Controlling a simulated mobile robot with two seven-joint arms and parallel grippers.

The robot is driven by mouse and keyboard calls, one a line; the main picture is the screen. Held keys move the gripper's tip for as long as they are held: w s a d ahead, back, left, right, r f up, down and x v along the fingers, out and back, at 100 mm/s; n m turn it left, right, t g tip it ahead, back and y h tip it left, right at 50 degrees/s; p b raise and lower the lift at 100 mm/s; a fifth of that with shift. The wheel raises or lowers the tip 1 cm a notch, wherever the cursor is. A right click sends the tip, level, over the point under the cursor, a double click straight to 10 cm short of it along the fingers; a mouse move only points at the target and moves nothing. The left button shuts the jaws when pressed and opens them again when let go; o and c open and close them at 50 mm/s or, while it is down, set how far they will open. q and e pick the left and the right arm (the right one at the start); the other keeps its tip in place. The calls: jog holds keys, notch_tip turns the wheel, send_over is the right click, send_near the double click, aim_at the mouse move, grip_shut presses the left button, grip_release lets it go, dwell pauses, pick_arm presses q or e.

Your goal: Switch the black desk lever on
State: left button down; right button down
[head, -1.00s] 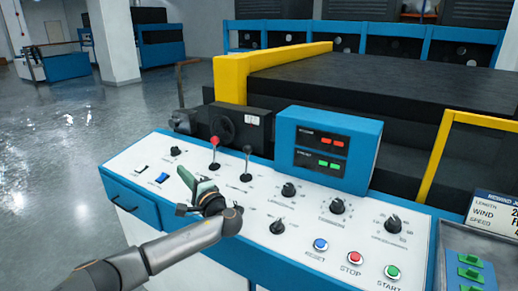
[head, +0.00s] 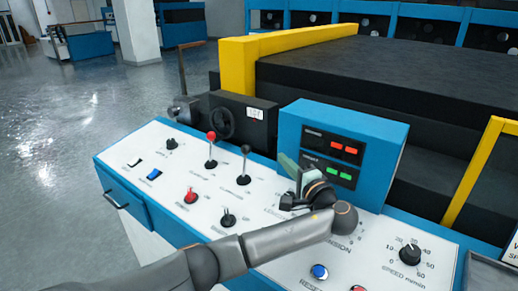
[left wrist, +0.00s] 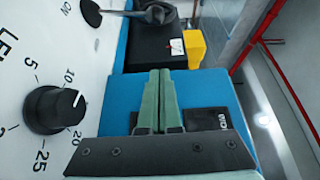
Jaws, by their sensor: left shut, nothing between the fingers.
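The black desk lever (head: 245,151) has a round black knob on a thin stem and stands up from the white sloped panel. It is just right of a similar red-knobbed lever (head: 211,136). My left gripper (head: 287,162) is shut and empty, to the right of the black lever and apart from it, in front of the blue display box. In the left wrist view the green fingers (left wrist: 160,72) are pressed together against a blue background. A dark lever-like part (left wrist: 152,13) shows at the top there, probably the black lever. My right gripper is out of view.
The blue display box (head: 285,125) with red and green readouts rises behind the fingers. A dial (left wrist: 55,110) sits on the panel beside the gripper. Switches, more knobs and push buttons (head: 319,272) cover the panel. A black handwheel unit (head: 225,122) stands behind the levers.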

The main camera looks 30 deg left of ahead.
aim_at(244, 163)
pick_arm(q)
jog(key=p+x, duration=0.1)
jog(key=x, duration=0.9)
jog(key=shift+s+a, duration=0.1)
jog(key=shift+a, duration=0.1)
jog(key=shift+s+a+p, duration=0.2)
jog(key=shift+s+p, duration=0.55)
jog(key=shift+s, duration=0.45)
jog(key=shift+s+a+f, duration=0.1)
jog(key=shift+s+f, duration=0.05)
jog(key=shift+s, duration=0.55)
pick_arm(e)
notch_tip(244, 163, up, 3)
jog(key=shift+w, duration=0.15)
pick_arm(q)
jog(key=shift+s+a+f, duration=0.1)
jog(key=shift+s+r, duration=0.1)
jog(key=shift+r, duration=0.1)
jog(key=shift+n+b, duration=0.3)
jog(key=shift+b, duration=0.1)
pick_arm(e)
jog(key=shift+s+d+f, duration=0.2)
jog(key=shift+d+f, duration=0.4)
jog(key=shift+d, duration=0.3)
